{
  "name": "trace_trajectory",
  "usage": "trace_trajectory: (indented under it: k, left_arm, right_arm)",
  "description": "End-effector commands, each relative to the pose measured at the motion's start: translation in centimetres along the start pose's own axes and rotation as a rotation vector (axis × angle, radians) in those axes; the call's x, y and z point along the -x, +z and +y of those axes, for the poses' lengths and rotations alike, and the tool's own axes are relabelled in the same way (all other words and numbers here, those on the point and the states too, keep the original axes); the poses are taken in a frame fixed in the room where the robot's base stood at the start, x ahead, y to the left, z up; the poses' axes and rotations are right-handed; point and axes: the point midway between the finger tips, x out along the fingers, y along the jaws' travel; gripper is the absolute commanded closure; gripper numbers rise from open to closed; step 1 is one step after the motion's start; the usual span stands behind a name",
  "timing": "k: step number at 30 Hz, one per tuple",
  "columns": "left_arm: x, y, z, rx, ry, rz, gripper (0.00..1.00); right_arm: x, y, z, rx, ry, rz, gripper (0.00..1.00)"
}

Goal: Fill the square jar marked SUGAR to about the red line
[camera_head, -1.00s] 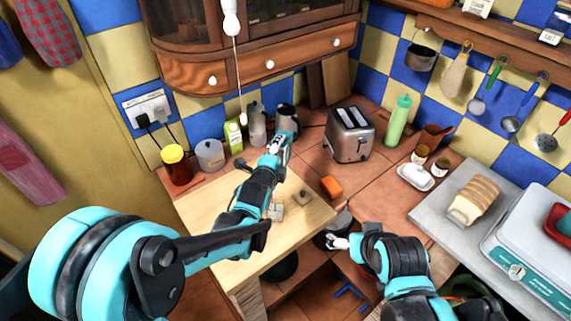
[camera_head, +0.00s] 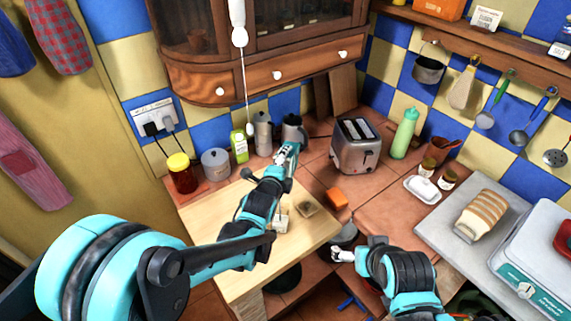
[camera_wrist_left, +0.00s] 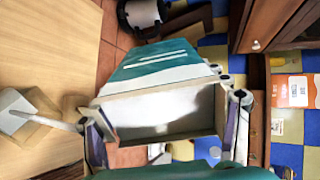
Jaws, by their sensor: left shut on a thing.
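My left gripper (camera_wrist_left: 165,125) is shut on an open-topped teal and pale carton (camera_wrist_left: 165,62) with white contents showing inside. In the head view my left gripper (camera_head: 286,156) is beyond the board's far edge, and the carton is hard to make out there. A small clear square jar (camera_head: 280,224) stands on the board, partly behind my left arm; a square clear vessel also shows at the left of the wrist view (camera_wrist_left: 32,128). I cannot read any SUGAR mark or red line. My right gripper (camera_head: 342,255) is low by the board's right edge; its finger opening is unclear.
The wooden board (camera_head: 225,225) has free room at left. A second small square item (camera_head: 306,208) and an orange block (camera_head: 336,197) are near its right side. A toaster (camera_head: 356,148), grey jug (camera_head: 293,130), green carton (camera_head: 239,146) and red jar (camera_head: 182,174) stand behind.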

Motion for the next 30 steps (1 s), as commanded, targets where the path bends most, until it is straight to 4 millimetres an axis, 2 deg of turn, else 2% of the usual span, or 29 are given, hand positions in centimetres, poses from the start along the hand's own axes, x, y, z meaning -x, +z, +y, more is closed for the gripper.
trace_trajectory:
  k: [30]
  left_arm:
    - [0.43, -0.03, -0.39, 0.0, -0.072, 0.001, 0.72]
  right_arm:
    - [-0.41, 0.29, 0.0, 0.0, 0.0, 0.0, 0.07]
